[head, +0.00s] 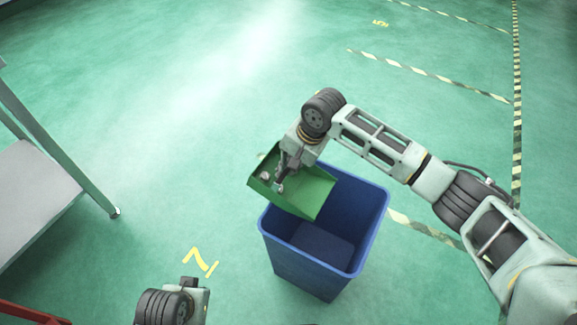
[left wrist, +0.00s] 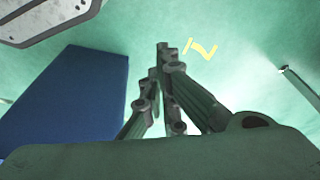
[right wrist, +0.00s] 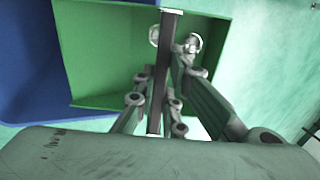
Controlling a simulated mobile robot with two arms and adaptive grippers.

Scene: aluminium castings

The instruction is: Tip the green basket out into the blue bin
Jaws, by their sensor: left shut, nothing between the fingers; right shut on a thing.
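The green basket (head: 305,192) is tilted above the blue bin (head: 323,274), its lower end over the bin's opening. My right gripper (head: 282,182) is shut on the basket; a dark bar runs between its fingers in the right wrist view (right wrist: 160,85). A small grey casting (head: 265,176) shows at the basket's upper left end, and a round metal piece (right wrist: 192,42) shows near the fingertips in the right wrist view. The visible part of the bin's floor looks empty. My left gripper (left wrist: 163,50) is shut and empty, apart from the bin (left wrist: 75,95).
A grey table or rack (head: 35,190) stands at the left edge, with a leg reaching the floor. A red bar (head: 30,314) shows at bottom left.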

